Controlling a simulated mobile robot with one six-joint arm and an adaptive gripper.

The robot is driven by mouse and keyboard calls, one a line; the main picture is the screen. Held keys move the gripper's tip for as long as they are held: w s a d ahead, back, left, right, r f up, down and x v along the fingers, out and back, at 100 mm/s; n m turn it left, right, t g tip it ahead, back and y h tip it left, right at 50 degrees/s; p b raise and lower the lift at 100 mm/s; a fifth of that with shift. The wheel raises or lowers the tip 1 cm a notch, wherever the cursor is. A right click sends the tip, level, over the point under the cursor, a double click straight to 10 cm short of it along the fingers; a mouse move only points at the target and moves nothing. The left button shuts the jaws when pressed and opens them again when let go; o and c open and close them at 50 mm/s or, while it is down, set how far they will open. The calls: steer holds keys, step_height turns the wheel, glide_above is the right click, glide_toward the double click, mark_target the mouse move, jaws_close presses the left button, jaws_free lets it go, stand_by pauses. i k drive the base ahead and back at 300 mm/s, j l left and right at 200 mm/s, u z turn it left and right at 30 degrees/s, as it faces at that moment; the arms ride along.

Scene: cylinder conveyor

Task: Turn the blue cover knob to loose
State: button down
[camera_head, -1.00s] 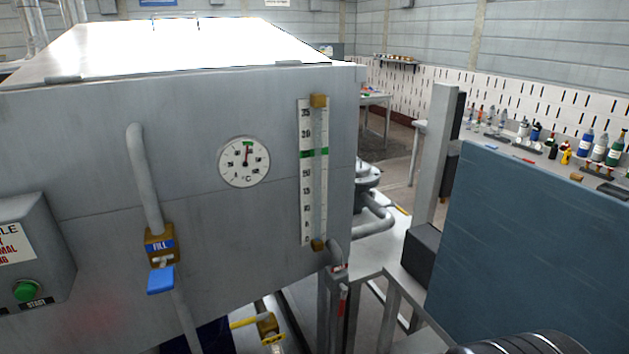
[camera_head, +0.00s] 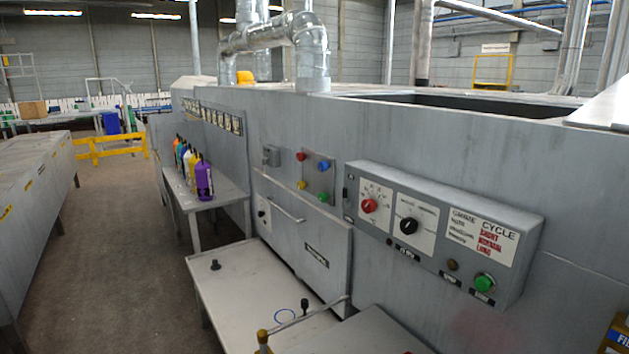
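A small plate (camera_head: 313,180) on the front of the large grey machine carries small round knobs or buttons. I cannot tell which, if any, is the cover knob, and no label or knob position is readable. My gripper is not in the current view.
A grey control box (camera_head: 440,225) with red and black dials and a green button juts out at right. A pale low table (camera_head: 250,285) stands before the machine. Colored bottles stand on a side table (camera_head: 215,200). An open floor aisle (camera_head: 120,240) runs along the left.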

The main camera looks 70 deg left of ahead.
mark_target(324, 166)
steer(key=u, duration=2.35)
steer(key=i+j, duration=0.15)
